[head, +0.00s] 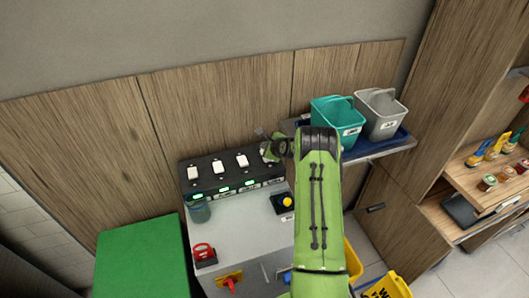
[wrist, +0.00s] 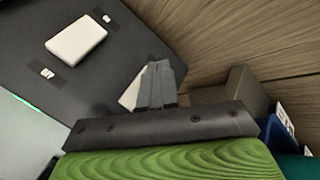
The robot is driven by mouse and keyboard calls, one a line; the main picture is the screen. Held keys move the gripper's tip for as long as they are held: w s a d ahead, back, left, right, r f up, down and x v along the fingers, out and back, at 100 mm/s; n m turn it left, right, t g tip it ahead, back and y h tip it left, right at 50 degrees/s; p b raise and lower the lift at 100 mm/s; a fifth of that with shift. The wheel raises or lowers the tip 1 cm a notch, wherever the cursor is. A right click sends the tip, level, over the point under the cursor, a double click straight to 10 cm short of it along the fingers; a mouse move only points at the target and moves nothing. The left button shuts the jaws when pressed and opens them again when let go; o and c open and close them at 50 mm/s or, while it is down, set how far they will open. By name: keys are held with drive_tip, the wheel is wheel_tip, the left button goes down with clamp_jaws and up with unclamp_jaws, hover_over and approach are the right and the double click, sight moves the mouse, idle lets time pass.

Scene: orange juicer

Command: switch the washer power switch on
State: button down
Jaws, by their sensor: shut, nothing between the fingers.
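A black switch panel (head: 206,177) with a row of white rocker switches stands at the back of a grey cabinet. Three switches show clearly in the head view: left (head: 193,173), middle (head: 218,167) and right (head: 242,160). Labels under them are too small to read, so I cannot tell which is the washer's. My gripper (head: 262,135) is at the panel's right end. In the wrist view my gripper's fingers (wrist: 160,70) are shut and empty, partly covering one white switch (wrist: 131,93); contact cannot be told. Another white switch (wrist: 77,40) lies clear to the left.
Green lights (head: 224,190) glow below the switches. A red device (head: 204,252), a yellow-and-black button box (head: 284,202) and a red-and-yellow switch (head: 230,281) are on the cabinet. Teal (head: 335,117) and grey (head: 380,115) buckets stand right of my arm. A green block (head: 143,255) is left.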

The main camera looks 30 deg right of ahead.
drive_tip(key=shift+f, duration=0.1)
drive_tip(key=shift+w+f+b, duration=0.1)
drive_tip(key=shift+f+b, duration=0.25)
drive_tip(key=shift+b, duration=0.2)
drive_tip(key=shift+f+b, duration=0.35)
idle(0.4)
drive_tip(key=shift+r, duration=0.1)
drive_tip(key=shift+r+p, duration=0.35)
drive_tip(key=shift+r, duration=0.4)
drive_tip(key=shift+s+a+r+p, duration=0.1)
drive_tip(key=shift+s+r+p, duration=0.1)
drive_tip(key=shift+r+p, duration=0.85)
drive_tip(key=shift+s+r+p, duration=0.2)
drive_tip(key=shift+r+p, duration=0.25)
drive_tip(key=shift+r, duration=1.05)
drive_tip(key=shift+f, duration=0.1)
